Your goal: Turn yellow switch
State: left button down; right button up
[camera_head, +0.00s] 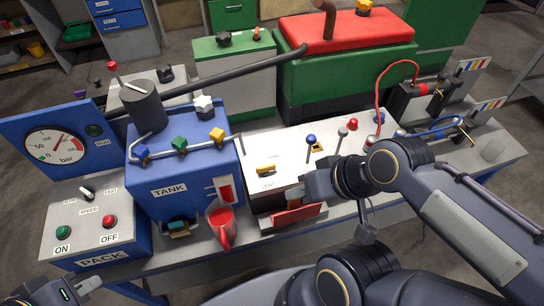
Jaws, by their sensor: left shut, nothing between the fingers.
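A yellow switch (266,169) lies on the white panel (262,150) in the middle of the bench, with small lettering below it. My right gripper (308,187) reaches in from the right, over the panel's front edge, a little right of and below the yellow switch. It looks apart from the switch, and its fingers are too dark and small to tell open or shut. My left gripper (88,287) is at the lower left corner, in front of the PACK box, shut and empty, far from the switch.
A blue TANK box (185,185) with blue, green and yellow valve knobs stands left of the panel. A blue lever (311,141), a grey lever (342,132) and a red knob (352,125) rise near my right arm.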

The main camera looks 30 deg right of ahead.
aim_at(263, 171)
jog(key=z, duration=0.85)
